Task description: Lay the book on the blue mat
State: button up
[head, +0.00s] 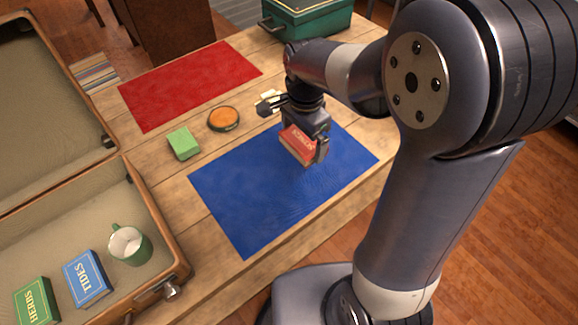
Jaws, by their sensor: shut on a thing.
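A red book (298,146) with pale lettering is in my gripper (304,146) at the upper right part of the blue mat (235,200). My gripper points down and is shut on the book. One finger shows at the book's right side, and the gripper body hides part of the book. The book is over the mat; I cannot tell whether it touches it. The blue mat lies flat on the wooden table and its left part is bare.
A red mat (190,82), a green block (183,144) and an orange-topped round tin (223,119) are beyond the blue mat. An open suitcase (165,235) at left holds a mug (130,246), a blue book (87,278) and a green book (37,301). A green box (310,22) stands at the back.

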aim_at(301, 170)
notch_tip(301, 170, down, 9)
jog(key=shift+f, duration=0.15)
dwell(0.4)
jog(key=shift+f+b, duration=0.15)
jog(key=shift+b, duration=0.15)
jog(key=o, duration=0.6)
jog(key=shift+o, duration=0.4)
notch_tip(301, 170, up, 12)
jog(key=shift+r+p, duration=0.15)
jog(key=shift+p, duration=0.35)
